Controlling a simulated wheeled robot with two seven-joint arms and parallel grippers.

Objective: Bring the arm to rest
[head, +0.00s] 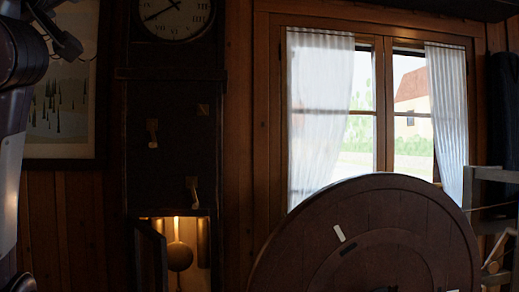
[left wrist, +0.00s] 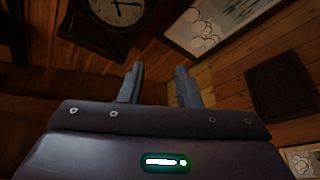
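My left arm (head: 12,120) runs up the left edge of the head view, raised in front of the wall. Dark parts of it reach to the top left corner, and I cannot tell there where the fingers are. In the left wrist view my left gripper (left wrist: 158,82) has its two grey fingers apart, with nothing between them. It points up toward the wall and the clock. My right arm and right gripper are in neither view.
A tall dark clock (head: 172,100) stands against the wood wall, its lower case lit. A framed picture (head: 62,110) hangs left of it. A curtained window (head: 365,110) is at right. A large round wooden disc (head: 375,215) fills the lower right, beside a grey frame (head: 490,175).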

